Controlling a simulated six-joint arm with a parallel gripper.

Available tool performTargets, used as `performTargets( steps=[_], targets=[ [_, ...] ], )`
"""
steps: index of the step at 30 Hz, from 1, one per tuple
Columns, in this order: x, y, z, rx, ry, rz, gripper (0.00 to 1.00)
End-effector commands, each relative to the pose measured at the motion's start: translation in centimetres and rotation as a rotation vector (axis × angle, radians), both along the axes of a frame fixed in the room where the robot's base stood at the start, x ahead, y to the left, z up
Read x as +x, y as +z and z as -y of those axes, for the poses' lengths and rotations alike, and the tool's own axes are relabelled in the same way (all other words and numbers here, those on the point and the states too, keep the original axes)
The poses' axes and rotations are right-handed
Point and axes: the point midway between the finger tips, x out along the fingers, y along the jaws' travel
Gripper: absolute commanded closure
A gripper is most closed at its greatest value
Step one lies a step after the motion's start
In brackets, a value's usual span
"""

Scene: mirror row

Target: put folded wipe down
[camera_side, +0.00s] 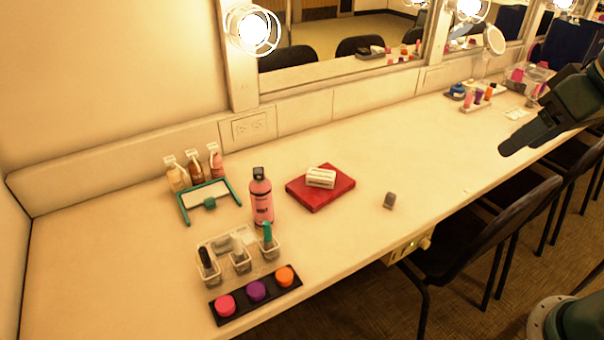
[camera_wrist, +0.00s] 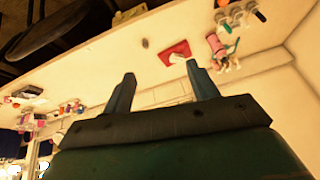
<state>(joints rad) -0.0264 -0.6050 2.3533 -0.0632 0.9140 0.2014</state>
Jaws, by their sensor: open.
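The folded wipe (camera_side: 320,178) is a small white block with faint lines. It rests on top of a flat red case (camera_side: 332,191) on the counter, beside a pink bottle. In the wrist view the wipe (camera_wrist: 177,58) shows as a small pale patch on the red case (camera_wrist: 172,50). My gripper (camera_side: 527,112) is at the right in the side view, raised and well away from the wipe. In the wrist view my gripper (camera_wrist: 165,85) has its two fingers wide apart with nothing between them.
The pink bottle (camera_side: 261,198) stands left of the case. A clear organizer (camera_side: 237,258), a black strip (camera_side: 256,294) with coloured caps and a teal-framed stand (camera_side: 209,199) are further left. Counter between there and my gripper is mostly clear.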

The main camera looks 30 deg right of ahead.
Motion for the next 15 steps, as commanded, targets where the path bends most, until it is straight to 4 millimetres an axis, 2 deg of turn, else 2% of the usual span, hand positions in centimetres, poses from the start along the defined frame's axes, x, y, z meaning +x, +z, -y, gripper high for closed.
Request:
performTargets(
  steps=[3, 6, 15],
  targets=[
    [-2.2, -1.4, 0.9, -0.051, 0.043, 0.013, 0.41],
    [-3.4, -2.3, 1.4, -0.083, 0.069, 0.017, 0.41],
    [-4.2, -3.0, 1.8, -0.106, 0.091, 0.017, 0.41]
  ],
)
